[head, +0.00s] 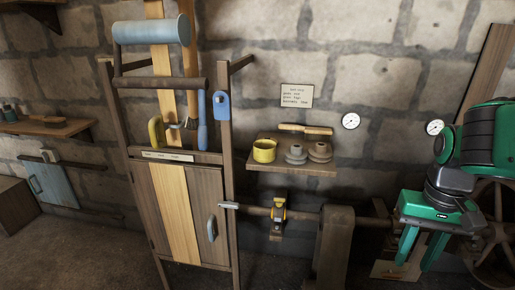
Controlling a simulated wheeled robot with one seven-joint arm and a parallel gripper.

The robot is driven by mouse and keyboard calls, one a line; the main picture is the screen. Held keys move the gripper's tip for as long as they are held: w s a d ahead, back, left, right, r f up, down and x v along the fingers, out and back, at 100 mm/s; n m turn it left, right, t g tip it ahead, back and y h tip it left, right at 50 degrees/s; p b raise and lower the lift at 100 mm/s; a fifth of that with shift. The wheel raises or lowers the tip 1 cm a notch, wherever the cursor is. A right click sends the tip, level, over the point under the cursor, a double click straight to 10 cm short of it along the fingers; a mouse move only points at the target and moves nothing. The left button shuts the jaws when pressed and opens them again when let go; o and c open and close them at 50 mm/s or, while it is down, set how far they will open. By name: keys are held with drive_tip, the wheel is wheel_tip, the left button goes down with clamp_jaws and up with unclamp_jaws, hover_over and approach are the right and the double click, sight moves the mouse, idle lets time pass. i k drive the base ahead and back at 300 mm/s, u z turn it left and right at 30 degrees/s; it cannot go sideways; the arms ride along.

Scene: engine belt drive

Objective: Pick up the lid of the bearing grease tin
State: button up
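A small yellow tin (264,153) stands upright at the left end of a wooden wall shelf (292,168). It looks like the grease tin, but no label can be read. To its right sit a grey round piece with a raised middle (296,156) and a browner round piece (320,152); either may be the lid, and I cannot tell which. My gripper (413,264) hangs at the lower right, its two green fingers apart and pointing down. It is empty, and in the picture lies right of and below the shelf.
A wooden-handled tool (305,129) lies behind the round pieces. A horizontal shaft (300,213) with a yellow-topped bearing (278,215) and a wooden post (333,243) stand below the shelf. A tall wooden cabinet frame (227,190) is left of the shelf.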

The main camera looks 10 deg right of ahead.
sight(266, 137)
drive_tip(key=u, duration=2.2)
drive_tip(key=i, duration=1.8)
drive_tip(key=z, duration=2.4)
drive_tip(key=i, duration=0.15)
drive_tip(key=z, duration=0.6)
